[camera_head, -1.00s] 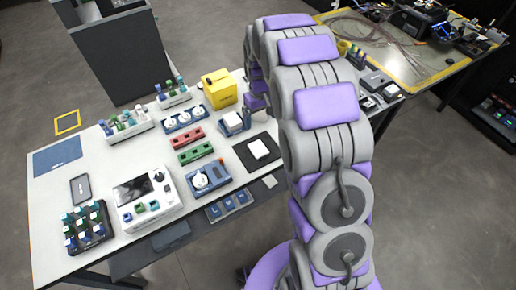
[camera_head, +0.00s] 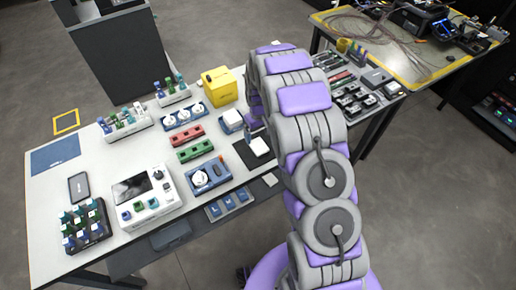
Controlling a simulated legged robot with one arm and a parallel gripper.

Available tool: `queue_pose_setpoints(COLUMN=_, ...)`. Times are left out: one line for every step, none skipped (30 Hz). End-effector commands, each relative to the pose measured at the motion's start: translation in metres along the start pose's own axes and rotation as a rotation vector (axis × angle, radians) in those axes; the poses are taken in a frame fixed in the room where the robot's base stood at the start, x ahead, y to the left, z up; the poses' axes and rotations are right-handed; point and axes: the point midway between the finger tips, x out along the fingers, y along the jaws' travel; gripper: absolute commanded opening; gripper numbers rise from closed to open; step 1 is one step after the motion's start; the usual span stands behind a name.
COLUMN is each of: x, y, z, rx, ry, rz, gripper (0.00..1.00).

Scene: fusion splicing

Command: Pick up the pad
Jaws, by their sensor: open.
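A small white pad (camera_head: 259,147) lies on a black mat (camera_head: 243,155) near the right part of the white table. A second white piece sits on a blue-and-white holder (camera_head: 231,121) just behind the mat. My gripper (camera_head: 253,124) points down just behind and above the white pad, at the mat's far edge. It is open, and I see nothing held in it. My own arm hides part of the fingers and the right side of the mat. I cannot tell whether the fingers touch anything.
A yellow box (camera_head: 219,86) stands behind the holder. Red (camera_head: 186,137) and green (camera_head: 195,150) racks and a blue device (camera_head: 209,177) lie left of the mat. A white machine (camera_head: 145,193) is farther left. A second table (camera_head: 421,70) stands at the back right.

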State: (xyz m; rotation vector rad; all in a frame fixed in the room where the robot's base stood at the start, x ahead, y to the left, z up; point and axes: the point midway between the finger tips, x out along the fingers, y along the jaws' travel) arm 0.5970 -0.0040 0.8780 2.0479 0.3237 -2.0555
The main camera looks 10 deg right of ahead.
Motion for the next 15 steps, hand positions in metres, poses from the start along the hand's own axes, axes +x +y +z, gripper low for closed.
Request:
queue_pose_setpoints(x=0.007, y=0.000, z=0.001, rx=0.000, ry=-0.002, rz=-0.001, gripper=0.94)
queue_pose_setpoints(x=0.009, y=0.000, z=0.001, rx=0.000, ry=-0.001, rz=0.000, gripper=0.94)
queue_pose_setpoints(x=0.011, y=0.000, z=0.000, rx=0.000, ry=0.000, rz=0.000, gripper=0.94)
queue_pose_setpoints(x=0.012, y=0.000, z=0.000, rx=0.000, ry=0.001, rz=0.000, gripper=0.94)
queue_pose_setpoints(x=0.013, y=0.000, z=0.001, rx=0.000, ry=0.001, rz=0.000, gripper=0.94)
queue_pose_setpoints(x=0.015, y=-0.001, z=0.001, rx=0.000, ry=0.002, rz=0.001, gripper=0.94)
queue_pose_setpoints(x=0.017, y=-0.001, z=0.001, rx=0.000, ry=0.001, rz=0.001, gripper=0.94)
queue_pose_setpoints(x=0.020, y=-0.002, z=0.001, rx=0.000, ry=0.002, rz=0.001, gripper=0.94)
queue_pose_setpoints(x=0.025, y=-0.003, z=0.002, rx=0.000, ry=0.001, rz=0.001, gripper=0.94)
queue_pose_setpoints(x=0.029, y=-0.004, z=0.002, rx=-0.001, ry=0.001, rz=0.001, gripper=0.94)
queue_pose_setpoints(x=0.034, y=-0.005, z=0.003, rx=-0.001, ry=0.001, rz=0.001, gripper=0.94)
queue_pose_setpoints(x=0.040, y=-0.006, z=0.004, rx=-0.001, ry=0.000, rz=0.001, gripper=0.94)
queue_pose_setpoints(x=0.045, y=-0.007, z=0.004, rx=-0.001, ry=-0.001, rz=0.001, gripper=0.94)
queue_pose_setpoints(x=0.049, y=-0.007, z=0.004, rx=0.000, ry=-0.001, rz=0.000, gripper=0.94)
queue_pose_setpoints(x=0.054, y=-0.007, z=0.004, rx=0.000, ry=-0.001, rz=0.000, gripper=0.94)
